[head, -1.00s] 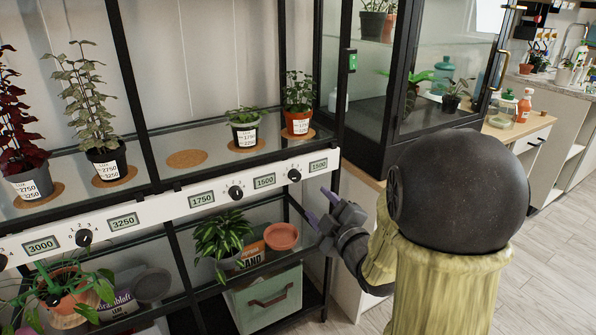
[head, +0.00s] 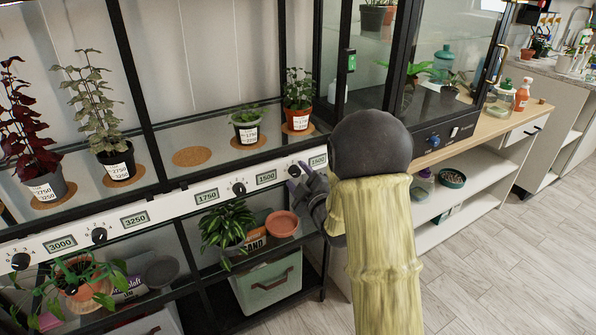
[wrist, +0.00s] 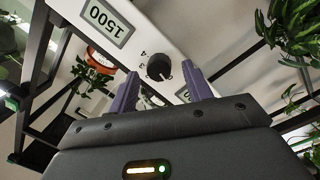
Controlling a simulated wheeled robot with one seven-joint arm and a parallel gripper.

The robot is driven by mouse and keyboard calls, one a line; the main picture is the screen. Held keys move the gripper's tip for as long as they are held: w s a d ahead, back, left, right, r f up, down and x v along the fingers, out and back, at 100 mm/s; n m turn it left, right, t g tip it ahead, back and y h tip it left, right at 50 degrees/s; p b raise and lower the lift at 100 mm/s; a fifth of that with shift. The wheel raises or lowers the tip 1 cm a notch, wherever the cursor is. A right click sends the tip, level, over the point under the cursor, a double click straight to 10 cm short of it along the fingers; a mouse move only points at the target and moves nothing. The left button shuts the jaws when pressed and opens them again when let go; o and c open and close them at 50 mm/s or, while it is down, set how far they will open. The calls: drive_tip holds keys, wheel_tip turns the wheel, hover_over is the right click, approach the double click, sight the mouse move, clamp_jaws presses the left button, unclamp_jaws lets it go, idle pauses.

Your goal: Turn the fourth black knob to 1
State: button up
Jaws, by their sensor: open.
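A white control strip (head: 70,217) with black knobs and small displays runs along the shelf front. The fourth black knob (head: 294,170) from the left is at the strip's right end, between two displays reading 1500. In the wrist view this knob (wrist: 159,67) shows between my fingers, with 3 and 4 printed beside it. Its pale pointer mark aims to the lower right there. My gripper (head: 299,177) is open, its purple fingers at the knob. I cannot tell whether they touch it. In the wrist view the gripper (wrist: 160,72) has one finger on each side.
Potted plants stand on the shelf above the strip, including one in an orange pot (head: 297,121). Below hang leaves of another plant (head: 228,226), beside a terracotta pot (head: 282,224) and a green crate (head: 268,288). A glass cabinet (head: 440,70) stands right; the floor (head: 510,260) is clear.

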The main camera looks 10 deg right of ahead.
drive_tip(key=shift+w+a, duration=0.15)
drive_tip(key=shift+w, duration=0.35)
drive_tip(key=c, duration=1)
drive_tip(key=shift+m, duration=0.4)
drive_tip(key=m, duration=0.3)
drive_tip(key=shift+r+m+g, duration=0.1)
drive_tip(key=shift+m+g, duration=0.3)
drive_tip(key=shift+m, duration=1.5)
